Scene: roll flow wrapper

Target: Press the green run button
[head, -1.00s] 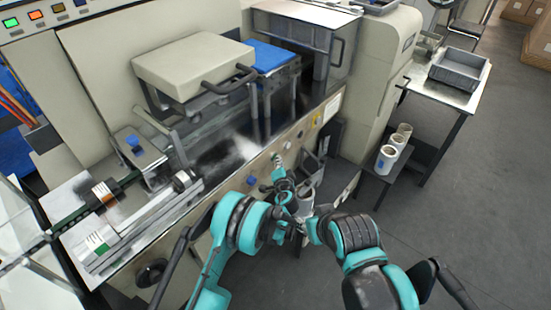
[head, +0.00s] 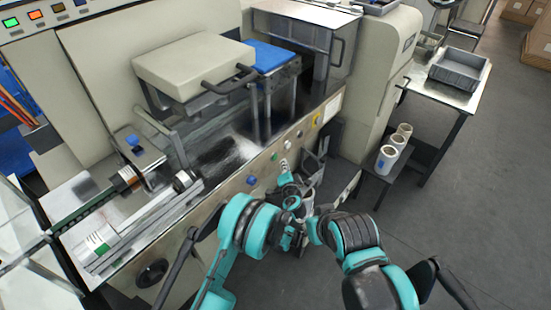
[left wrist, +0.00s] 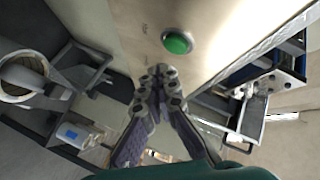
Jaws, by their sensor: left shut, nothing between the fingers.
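The green button (left wrist: 177,42) is a round domed button on the pale machine panel in the left wrist view. My left gripper (left wrist: 160,72) is shut and empty, with its fingertips below and slightly left of the button in that picture and apart from it.
A blue button (head: 252,181) sits left of my left gripper on the front panel. A small stand with white rolls (head: 386,158) and a table with a grey bin (head: 459,70) stand to the right. The floor (head: 450,210) at right is clear.

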